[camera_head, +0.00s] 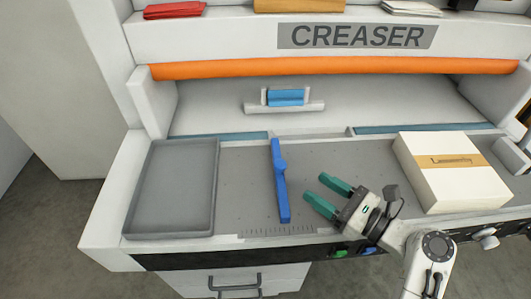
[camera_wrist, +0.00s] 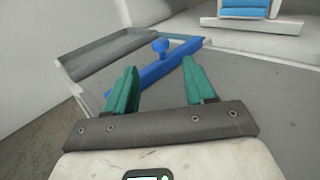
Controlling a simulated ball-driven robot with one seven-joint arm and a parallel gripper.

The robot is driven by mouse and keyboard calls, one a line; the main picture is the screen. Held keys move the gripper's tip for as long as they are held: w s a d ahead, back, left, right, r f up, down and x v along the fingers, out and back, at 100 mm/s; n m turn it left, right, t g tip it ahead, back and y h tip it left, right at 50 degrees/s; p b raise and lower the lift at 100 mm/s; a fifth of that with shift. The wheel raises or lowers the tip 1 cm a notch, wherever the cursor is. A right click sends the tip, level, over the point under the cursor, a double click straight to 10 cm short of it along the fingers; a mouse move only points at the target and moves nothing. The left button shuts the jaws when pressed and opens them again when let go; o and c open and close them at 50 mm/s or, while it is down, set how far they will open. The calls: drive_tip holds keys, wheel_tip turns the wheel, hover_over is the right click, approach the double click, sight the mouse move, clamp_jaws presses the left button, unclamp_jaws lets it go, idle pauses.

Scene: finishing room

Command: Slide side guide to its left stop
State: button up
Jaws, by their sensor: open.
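The side guide is a blue bar (camera_head: 282,195) with a round knob (camera_head: 281,166) on it. It lies front to back on the grey bed, left of the middle. In the wrist view the blue bar (camera_wrist: 180,58) runs across ahead of my fingers, its knob (camera_wrist: 160,46) standing up on it. My gripper (camera_head: 321,195) has green fingers and is open and empty, to the right of the bar and apart from it. The two fingers (camera_wrist: 157,88) point toward the bar in the wrist view. A ruler scale (camera_head: 275,231) is marked at the bed's front edge.
A grey tray (camera_head: 135,232) lies left of the guide, with bare bed between them. A white box with a tan band (camera_head: 470,191) sits on the right. An orange bar (camera_head: 330,67) and a blue block in a holder (camera_head: 286,97) are at the back.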

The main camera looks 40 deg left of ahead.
sight(285, 166)
drive_tip(key=a, duration=0.7)
drive_tip(key=s+a, duration=0.1)
drive_tip(key=a, duration=0.3)
drive_tip(key=shift+a, duration=0.35)
drive_tip(key=shift+c, duration=0.5)
drive_tip(key=shift+r, duration=0.1)
clamp_jaws()
